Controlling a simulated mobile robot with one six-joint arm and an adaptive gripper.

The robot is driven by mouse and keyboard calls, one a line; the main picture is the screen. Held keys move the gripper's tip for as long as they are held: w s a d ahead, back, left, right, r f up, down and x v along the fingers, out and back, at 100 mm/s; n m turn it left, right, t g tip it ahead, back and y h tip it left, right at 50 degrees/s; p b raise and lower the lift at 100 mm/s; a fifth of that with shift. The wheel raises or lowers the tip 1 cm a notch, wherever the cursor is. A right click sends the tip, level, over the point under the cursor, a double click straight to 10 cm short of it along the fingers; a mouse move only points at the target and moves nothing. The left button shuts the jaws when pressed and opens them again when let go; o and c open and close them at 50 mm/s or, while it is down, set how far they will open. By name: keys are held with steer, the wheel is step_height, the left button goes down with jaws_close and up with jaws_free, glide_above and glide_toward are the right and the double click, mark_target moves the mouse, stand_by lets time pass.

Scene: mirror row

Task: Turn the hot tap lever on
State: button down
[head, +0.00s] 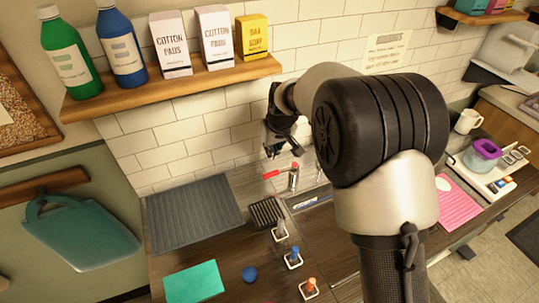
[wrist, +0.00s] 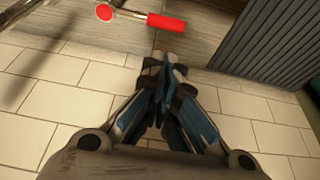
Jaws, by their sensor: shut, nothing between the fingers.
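The hot tap lever is a red-sleeved handle (head: 271,174) pointing left from a metal tap (head: 294,178) in the head view. In the wrist view the red lever (wrist: 166,22) is at the top, joined by a metal rod to a part with a red disc (wrist: 104,12). My gripper (head: 272,152) is above the lever, near the tiled wall. In the wrist view my gripper (wrist: 163,65) has its fingers together and empty, with a visible gap in the picture between the fingertips and the lever. My arm hides the area right of the tap.
A grey ribbed mat (head: 195,215) lies left of the tap, beside a dark slatted dish (head: 266,212). Several brushes stand in holders in front. A wooden shelf (head: 170,88) with bottles and boxes is above left. The tiled wall (wrist: 50,90) is close to my gripper.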

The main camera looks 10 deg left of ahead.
mark_target(280, 171)
steer(key=b+x, duration=0.2)
steer(key=x, duration=0.7)
steer(key=shift+s, duration=0.15)
steer(key=shift+s+d+r+n+b, duration=0.1)
steer(key=shift+s+n+b, duration=0.1)
steer(key=shift+n+b, duration=0.15)
